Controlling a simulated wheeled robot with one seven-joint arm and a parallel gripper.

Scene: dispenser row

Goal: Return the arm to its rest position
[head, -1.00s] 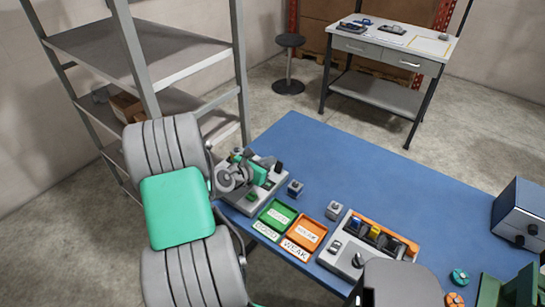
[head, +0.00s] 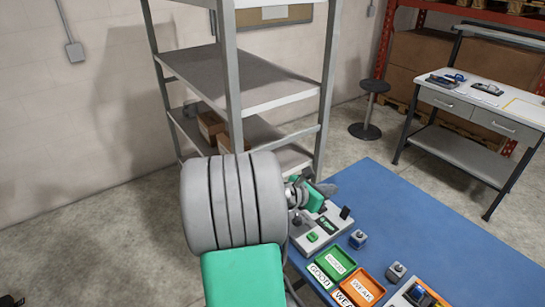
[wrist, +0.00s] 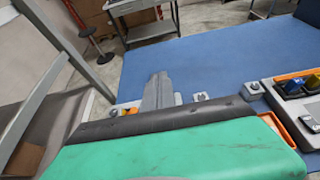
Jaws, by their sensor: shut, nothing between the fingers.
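My gripper shows in the wrist view (wrist: 160,92) as grey fingers close together, with nothing seen between them. It is over the front part of the blue table (wrist: 215,55), above my green and black hand housing. In the head view my thick grey and green arm fills the lower middle. It hides most of the gripper there, so its height above the table is hard to tell.
On the blue table (head: 440,225) stand a grey device (head: 325,230), a green GOOD tray (head: 333,262), an orange WEAK tray (head: 362,287) and small grey blocks (head: 358,238). A metal shelf (head: 255,85) stands close behind my arm. A stool (head: 370,100) and workbench (head: 475,110) are farther back.

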